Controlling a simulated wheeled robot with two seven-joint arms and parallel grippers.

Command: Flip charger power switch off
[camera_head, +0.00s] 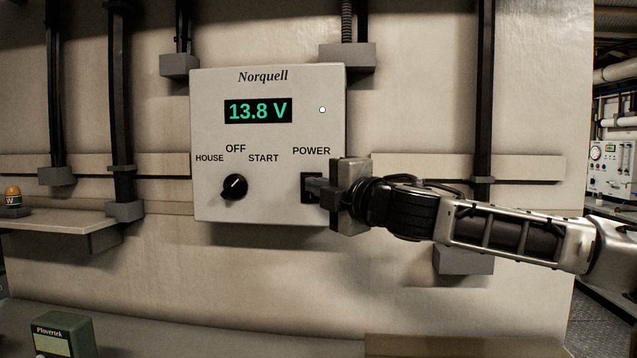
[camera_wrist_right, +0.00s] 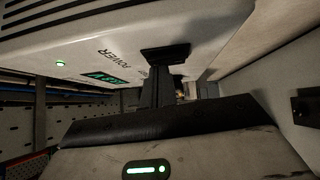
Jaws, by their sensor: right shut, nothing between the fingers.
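The charger (camera_head: 265,135) is a pale Norquell box on the wall. Its green display (camera_head: 258,111) reads 13.8 V, and a small light (camera_head: 322,110) beside it is lit. The black power switch (camera_head: 307,187) sits under the POWER label at the lower right, partly hidden by my right gripper (camera_head: 323,187). That gripper comes in from the right, shut and empty, with its fingertips at the switch. The right wrist view shows the dark switch plate (camera_wrist_right: 165,53) just beyond the fingers (camera_wrist_right: 158,85); I cannot tell whether they touch. My left gripper is not in view.
A rotary knob (camera_head: 234,186) marked HOUSE, OFF and START is left of the switch. Conduits (camera_head: 121,100) and grey brackets line the wall. A shelf (camera_head: 60,222) with an orange-topped object (camera_head: 12,196) is at left. A green Plovertek device (camera_head: 50,335) stands below.

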